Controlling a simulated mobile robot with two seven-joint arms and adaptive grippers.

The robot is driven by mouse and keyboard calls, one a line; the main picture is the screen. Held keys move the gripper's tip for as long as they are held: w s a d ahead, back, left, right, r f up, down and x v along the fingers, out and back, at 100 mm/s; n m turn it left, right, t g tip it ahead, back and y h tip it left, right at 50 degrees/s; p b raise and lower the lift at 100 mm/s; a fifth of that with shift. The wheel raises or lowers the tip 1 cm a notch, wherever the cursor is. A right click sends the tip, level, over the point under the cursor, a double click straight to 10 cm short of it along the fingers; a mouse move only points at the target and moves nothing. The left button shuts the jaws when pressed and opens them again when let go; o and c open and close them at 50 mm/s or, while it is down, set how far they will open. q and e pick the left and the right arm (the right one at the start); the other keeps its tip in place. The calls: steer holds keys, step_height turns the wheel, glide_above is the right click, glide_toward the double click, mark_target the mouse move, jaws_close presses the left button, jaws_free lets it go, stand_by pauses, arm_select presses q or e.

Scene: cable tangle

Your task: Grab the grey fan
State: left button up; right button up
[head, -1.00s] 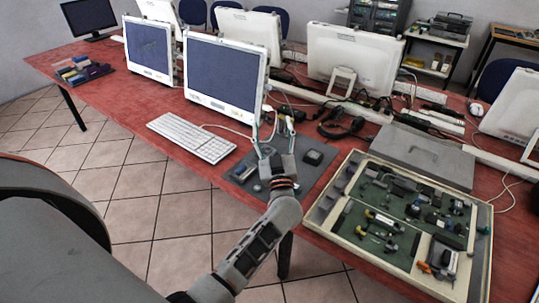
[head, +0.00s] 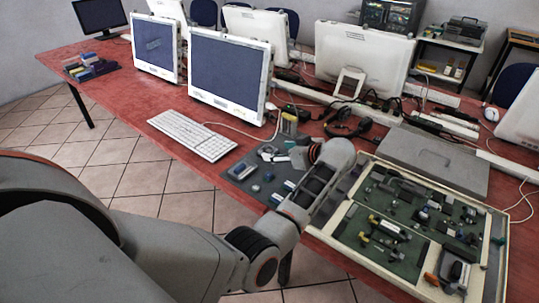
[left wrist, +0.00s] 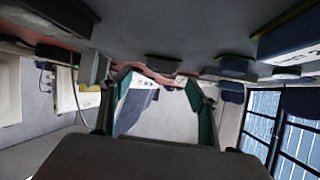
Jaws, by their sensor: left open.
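I cannot pick out a grey fan with certainty in either view. Several small dark and grey parts lie on the dark grey mat (head: 232,172) in front of the monitor, too small to name. My left gripper (head: 272,154) is low over this mat, partly hidden by its own wrist, and points toward the left of the picture. In the left wrist view its two green-padded fingers (left wrist: 158,95) stand apart with nothing held between them. That view is upside down, with the grey mat surface along the top. My right gripper is not in view.
A tray of parts (head: 345,254) lies right of my arm, with a grey closed case (head: 435,160) behind it. A white keyboard (head: 192,135) and monitor (head: 229,75) stand left and behind. Cables and a headset (head: 345,125) lie behind the mat. A blue box (left wrist: 290,40) is close in the wrist view.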

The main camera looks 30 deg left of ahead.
mark_target(269, 151)
arm_select(q)
steer(key=x, duration=0.1)
steer(key=b+x, duration=0.2)
steer(key=shift+s+a+f, duration=0.2)
steer(key=shift+f, duration=0.3)
steer(key=shift+w+a+f+b, duration=0.1)
steer(key=shift+w+a+b, duration=0.1)
steer(key=shift+a+b, duration=0.4)
steer(key=shift+r, duration=0.25)
steer(key=c, duration=1.3)
